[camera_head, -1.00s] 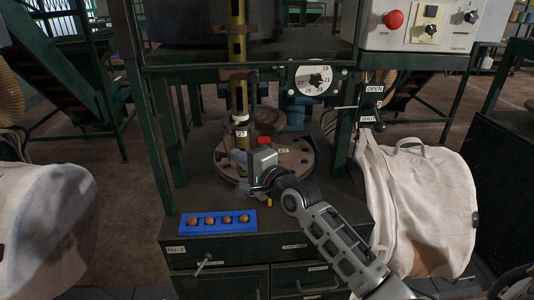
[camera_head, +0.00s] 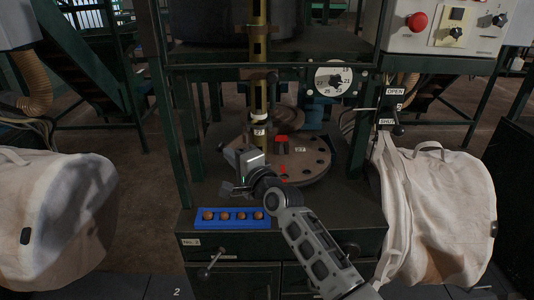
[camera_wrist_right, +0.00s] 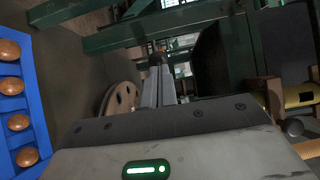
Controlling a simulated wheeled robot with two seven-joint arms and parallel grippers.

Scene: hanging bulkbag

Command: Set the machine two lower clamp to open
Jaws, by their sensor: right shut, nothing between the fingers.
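Machine two has an upright yellow post (camera_head: 260,98) with a collar and small tag (camera_head: 259,131) near its foot, just above the round plate (camera_head: 312,163). I take the lower clamp to be at this foot; its lever position is unclear. My right gripper (camera_head: 225,150) is left of the plate, in front of the post's foot. In the right wrist view its fingers (camera_wrist_right: 158,88) are together and empty, with a dark rounded shape (camera_wrist_right: 158,58) at their tips; I cannot tell whether they touch it. The post shows at the right there (camera_wrist_right: 300,95). My left gripper is out of view.
A blue tray (camera_head: 233,225) with several brown balls sits at the cabinet's front edge. A dial (camera_head: 334,78) and a black lever (camera_head: 398,130) beside OPEN and SHUT labels are at the right. White bulk bags hang left (camera_head: 55,225) and right (camera_head: 440,215).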

